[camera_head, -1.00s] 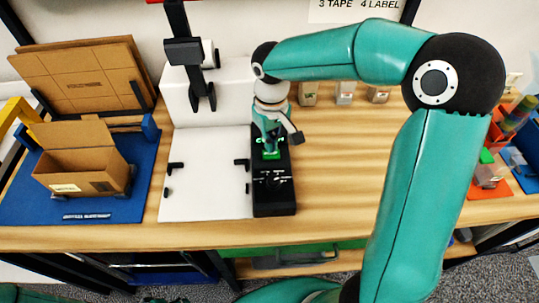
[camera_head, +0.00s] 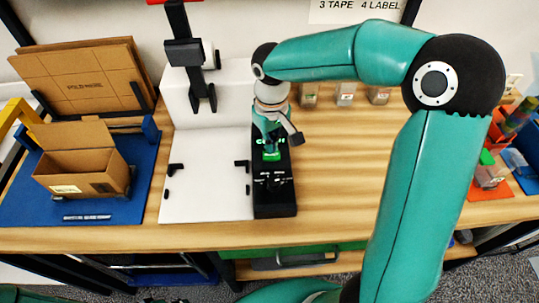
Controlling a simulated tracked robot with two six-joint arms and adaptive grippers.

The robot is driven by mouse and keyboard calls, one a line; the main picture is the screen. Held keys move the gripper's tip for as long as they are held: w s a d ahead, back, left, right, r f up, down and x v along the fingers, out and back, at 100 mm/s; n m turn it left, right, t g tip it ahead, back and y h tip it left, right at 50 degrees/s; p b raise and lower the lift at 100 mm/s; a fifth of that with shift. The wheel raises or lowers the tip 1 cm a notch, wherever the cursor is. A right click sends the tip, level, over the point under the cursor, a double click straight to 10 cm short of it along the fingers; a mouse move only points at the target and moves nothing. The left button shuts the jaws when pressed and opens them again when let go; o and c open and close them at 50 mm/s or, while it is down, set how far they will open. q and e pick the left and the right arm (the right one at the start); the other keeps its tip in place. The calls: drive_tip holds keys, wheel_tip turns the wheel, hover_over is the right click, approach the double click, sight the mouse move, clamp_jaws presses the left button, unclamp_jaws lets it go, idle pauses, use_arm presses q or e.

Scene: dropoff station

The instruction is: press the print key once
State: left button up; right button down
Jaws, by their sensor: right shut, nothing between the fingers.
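The black control panel (camera_head: 275,202) stands on the bench at the right edge of the white scale platform. A green key (camera_head: 271,156) is on its upper part, below lit green characters (camera_head: 282,141) on a dark display. White markings sit lower on the panel. My right gripper (camera_head: 269,150) points down over the display and the upper edge of the green key. It is shut and holds nothing. I cannot tell whether its tips touch the key. The gripper hides part of the display. My left gripper is not in view.
An open cardboard box (camera_head: 85,174) sits on a blue mat (camera_head: 30,206) at the left, with flat cardboard (camera_head: 85,80) behind it. A dark post (camera_head: 184,50) rises behind the white platform (camera_head: 207,190). Small boxes (camera_head: 345,93) stand at the back. Wood right of the panel is clear.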

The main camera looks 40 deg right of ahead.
drive_tip(key=shift+f+b, duration=0.9)
drive_tip(key=shift+f, duration=0.3)
idle(0.5)
drive_tip(key=shift+r, duration=0.1)
drive_tip(key=shift+r+p, duration=2.8)
drive_tip(key=shift+r, duration=0.7)
